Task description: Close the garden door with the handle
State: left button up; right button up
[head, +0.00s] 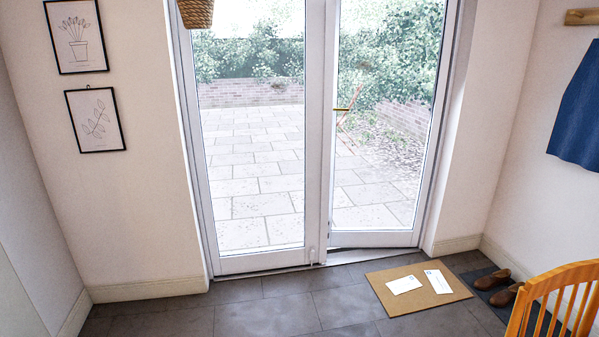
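The garden door is a glazed white double door in the far wall. Its left leaf (263,262) sits in line with the frame. Its right leaf (378,239) stands slightly ajar, with its bottom rail set back from the threshold and a dark strip of floor showing below it. A brass-coloured handle (343,109) is on the left side of the right leaf. Neither of my grippers is in view.
A brown mat (448,292) with white papers lies on the dark tiles before the right leaf. Brown shoes (492,280) and an orange wooden chair (560,287) are at the right. A wicker basket (196,13) hangs at the top. The floor before the left leaf is clear.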

aim_at(338, 237)
jog(key=i+j, duration=0.1)
jog(key=i, duration=0.4)
jog(key=i+z, duration=0.15)
jog(key=i, duration=0.35)
jog(key=i+j, duration=0.2)
jog(key=i, duration=0.3)
jog(key=i+j+z, duration=0.15)
jog(key=i, duration=0.35)
jog(key=i+l, duration=0.3)
jog(key=i, duration=0.25)
jog(key=i+l, duration=0.3)
jog(key=i, duration=0.2)
jog(key=i+l, duration=0.3)
jog(key=i, duration=0.25)
